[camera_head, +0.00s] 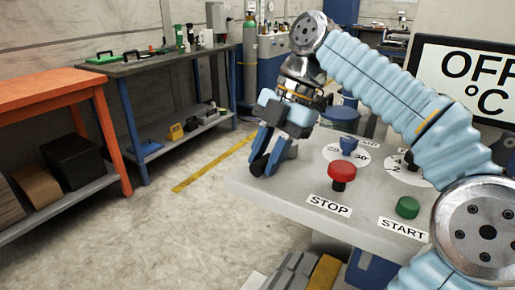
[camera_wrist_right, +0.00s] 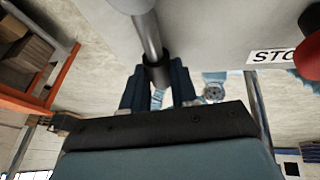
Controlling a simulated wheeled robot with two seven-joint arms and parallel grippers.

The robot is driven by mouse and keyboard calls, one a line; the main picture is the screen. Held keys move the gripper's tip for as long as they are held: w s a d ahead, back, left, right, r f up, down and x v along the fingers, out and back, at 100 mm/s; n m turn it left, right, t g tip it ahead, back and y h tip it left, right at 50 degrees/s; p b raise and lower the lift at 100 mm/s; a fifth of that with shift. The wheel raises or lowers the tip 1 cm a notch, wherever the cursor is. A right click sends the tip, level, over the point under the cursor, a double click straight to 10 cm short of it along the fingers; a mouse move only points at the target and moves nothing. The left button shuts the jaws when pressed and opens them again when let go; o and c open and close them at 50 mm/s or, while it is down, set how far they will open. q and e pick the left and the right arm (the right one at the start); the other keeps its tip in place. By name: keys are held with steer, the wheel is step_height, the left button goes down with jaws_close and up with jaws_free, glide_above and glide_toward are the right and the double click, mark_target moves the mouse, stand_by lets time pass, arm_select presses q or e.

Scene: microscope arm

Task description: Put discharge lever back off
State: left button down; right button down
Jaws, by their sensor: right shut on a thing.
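My right gripper (camera_head: 268,160) reaches over the left end of the grey control panel (camera_head: 245,190) with its blue fingers pointing down. In the right wrist view the fingers (camera_wrist_right: 158,90) are shut on the discharge lever (camera_wrist_right: 149,40), a grey rod with a dark end. The dark end is between the fingertips, and the rod runs away toward the panel side. In the head view the lever is mostly hidden by the fingers; only a dark rounded part shows at their tips. My left gripper is in neither view.
The panel carries a red STOP button (camera_head: 342,176), a green START button (camera_head: 408,207) and a blue dial knob (camera_head: 348,144). A display (camera_head: 478,75) reads OFF °C. Open floor lies left of the panel, with an orange bench (camera_head: 45,90) and a dark bench (camera_head: 160,65) beyond.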

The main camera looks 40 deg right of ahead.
steer(key=shift+s+d+n+g, duration=0.15)
steer(key=shift+s+n+g, duration=0.15)
steer(key=shift+s+n, duration=0.3)
steer(key=shift+w, duration=0.1)
steer(key=c, duration=0.9)
jaws_free()
steer(key=shift+o, duration=0.2)
